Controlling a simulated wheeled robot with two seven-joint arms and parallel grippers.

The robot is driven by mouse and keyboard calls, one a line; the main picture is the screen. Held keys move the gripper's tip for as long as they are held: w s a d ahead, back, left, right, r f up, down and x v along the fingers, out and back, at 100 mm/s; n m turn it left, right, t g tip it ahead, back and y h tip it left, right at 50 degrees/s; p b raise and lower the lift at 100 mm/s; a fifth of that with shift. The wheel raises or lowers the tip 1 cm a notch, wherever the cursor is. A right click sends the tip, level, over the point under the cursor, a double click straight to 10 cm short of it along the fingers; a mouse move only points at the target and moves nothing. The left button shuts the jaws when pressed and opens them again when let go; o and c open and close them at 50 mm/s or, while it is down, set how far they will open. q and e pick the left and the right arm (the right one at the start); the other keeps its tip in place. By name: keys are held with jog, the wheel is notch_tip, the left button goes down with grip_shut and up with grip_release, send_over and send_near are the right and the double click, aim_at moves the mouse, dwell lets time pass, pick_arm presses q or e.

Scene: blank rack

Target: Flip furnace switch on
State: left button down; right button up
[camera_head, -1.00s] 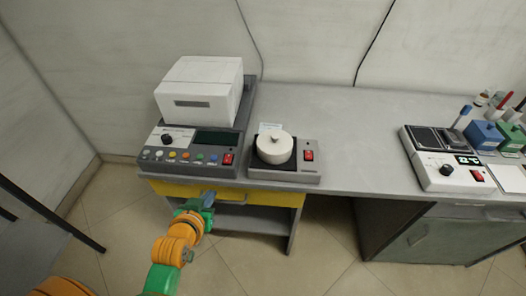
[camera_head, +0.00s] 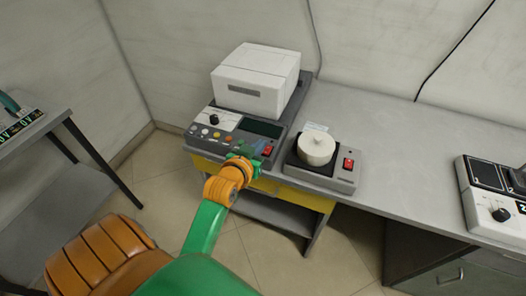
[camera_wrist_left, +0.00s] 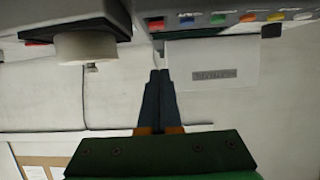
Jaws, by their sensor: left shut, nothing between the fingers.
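The furnace is a white box (camera_head: 255,75) on a dark grey control base with a display and coloured buttons, at the back left of the bench. Its red switch (camera_head: 268,150) is at the panel's front right corner; whether it is on cannot be told. My left gripper (camera_head: 257,146) is just left of the switch in the head view; contact cannot be told. In the left wrist view, which looks upside down, my shut, empty fingers (camera_wrist_left: 160,74) point up toward the red switch (camera_wrist_left: 155,23). The furnace box (camera_wrist_left: 212,66) is to their right. My right gripper is not in view.
A hot plate (camera_head: 340,172) with its own red switch and a round white pot (camera_head: 317,148) stands close right of the furnace. A yellow drawer (camera_head: 300,196) is below the bench edge. Another device (camera_head: 495,200) is at the far right. A side table (camera_head: 35,135) stands left.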

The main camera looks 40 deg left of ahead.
aim_at(268, 149)
pick_arm(q)
jog(key=x, duration=0.3)
jog(key=shift+w+f, duration=0.1)
jog(key=shift+f, duration=0.25)
jog(key=f, duration=0.2)
jog(key=shift+s+f, duration=0.25)
jog(key=shift+s+d+f, duration=0.1)
jog(key=shift+f, duration=0.25)
jog(key=shift+f, duration=0.25)
jog(key=shift+s+f+b, duration=0.15)
jog(key=shift+f+b, duration=0.2)
jog(key=shift+f, duration=0.05)
jog(key=shift+r, duration=0.1)
jog(key=shift+r+p, duration=0.85)
jog(key=shift+p, duration=0.2)
